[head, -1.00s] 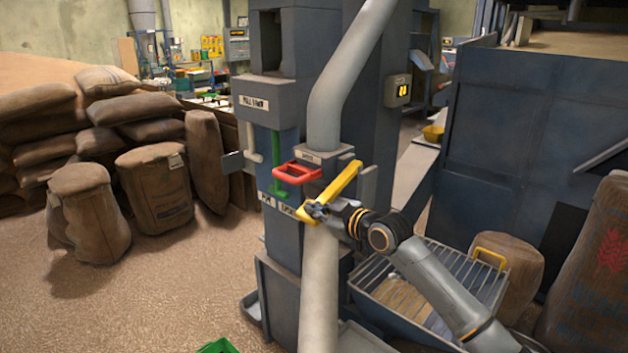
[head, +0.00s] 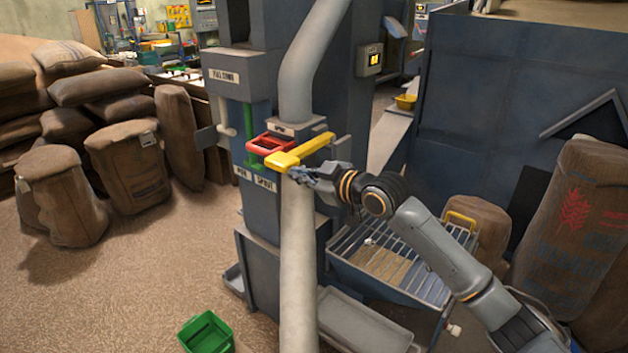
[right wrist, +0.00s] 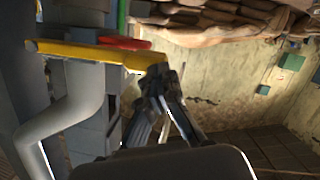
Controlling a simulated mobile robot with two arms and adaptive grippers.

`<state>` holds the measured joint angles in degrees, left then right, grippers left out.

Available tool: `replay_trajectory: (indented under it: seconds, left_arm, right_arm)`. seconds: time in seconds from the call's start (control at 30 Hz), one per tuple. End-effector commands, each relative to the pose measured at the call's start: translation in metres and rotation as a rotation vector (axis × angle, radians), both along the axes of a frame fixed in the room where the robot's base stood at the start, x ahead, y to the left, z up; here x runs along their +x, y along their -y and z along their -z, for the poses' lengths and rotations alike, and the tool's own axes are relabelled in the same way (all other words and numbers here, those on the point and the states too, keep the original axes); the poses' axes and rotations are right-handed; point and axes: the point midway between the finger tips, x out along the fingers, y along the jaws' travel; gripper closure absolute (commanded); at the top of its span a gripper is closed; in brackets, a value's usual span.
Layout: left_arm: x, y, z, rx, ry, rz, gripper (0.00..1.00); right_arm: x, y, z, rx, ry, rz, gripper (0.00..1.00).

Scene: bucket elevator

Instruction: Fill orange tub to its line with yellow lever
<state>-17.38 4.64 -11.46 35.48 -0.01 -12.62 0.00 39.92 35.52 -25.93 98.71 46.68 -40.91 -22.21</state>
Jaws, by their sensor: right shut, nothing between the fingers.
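The yellow lever (head: 305,151) sticks out from the grey elevator column beside the big pipe, just right of the red handle (head: 270,144). It lies at a shallow slant, its thick end nearest me. My right gripper (head: 298,174) is shut and empty, its fingertips just under that thick end. In the right wrist view, the lever (right wrist: 85,52) runs across the upper left, and my fingers (right wrist: 165,92) are close to its end; whether they touch is unclear. No orange tub shows in either view. My left gripper is not in view.
A green tub (head: 206,334) stands on the grain-covered floor at the bottom. A grey trough (head: 365,322) and a barred hopper (head: 400,262) lie under my right arm. Brown sacks (head: 134,166) stand at left. A small yellow bowl (head: 405,101) sits behind.

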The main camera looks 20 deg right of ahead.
Motion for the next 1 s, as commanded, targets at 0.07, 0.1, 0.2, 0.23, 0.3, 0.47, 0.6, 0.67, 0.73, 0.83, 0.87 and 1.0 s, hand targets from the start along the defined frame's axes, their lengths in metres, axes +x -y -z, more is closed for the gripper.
replay_trajectory:
  seconds: [0.07,0.1,0.2,0.23,0.3,0.47,0.6,0.67,0.73,0.83,0.87,1.0]
  left_arm:
    - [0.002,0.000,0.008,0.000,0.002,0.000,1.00]
    - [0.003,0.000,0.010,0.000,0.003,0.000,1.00]
    - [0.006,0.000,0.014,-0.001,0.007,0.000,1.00]
    - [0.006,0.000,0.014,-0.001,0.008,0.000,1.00]
    - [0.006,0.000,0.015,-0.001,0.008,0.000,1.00]
    - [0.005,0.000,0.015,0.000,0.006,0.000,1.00]
    - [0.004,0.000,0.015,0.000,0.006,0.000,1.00]
    - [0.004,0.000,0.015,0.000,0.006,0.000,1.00]
    - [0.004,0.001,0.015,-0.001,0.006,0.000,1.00]
    - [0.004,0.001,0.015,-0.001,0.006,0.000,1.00]
    - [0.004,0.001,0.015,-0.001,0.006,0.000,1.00]
    - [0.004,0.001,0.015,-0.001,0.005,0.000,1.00]
  right_arm:
    - [-0.013,0.008,0.000,-0.003,0.002,0.001,1.00]
    - [-0.019,0.010,-0.002,-0.003,0.003,0.000,1.00]
    - [-0.029,0.016,-0.007,0.000,0.003,0.001,1.00]
    - [-0.032,0.017,-0.008,-0.001,0.003,0.000,1.00]
    - [-0.036,0.019,-0.009,0.000,0.002,0.000,1.00]
    - [-0.039,0.020,-0.012,0.003,0.003,-0.001,1.00]
    - [-0.038,0.020,-0.012,0.003,0.003,-0.001,1.00]
    - [-0.038,0.020,-0.012,0.003,0.003,-0.001,1.00]
    - [-0.038,0.020,-0.012,0.003,0.003,-0.001,1.00]
    - [-0.038,0.020,-0.012,0.003,0.004,-0.001,1.00]
    - [-0.038,0.020,-0.012,0.003,0.004,-0.001,1.00]
    - [-0.038,0.020,-0.012,0.003,0.004,-0.001,1.00]
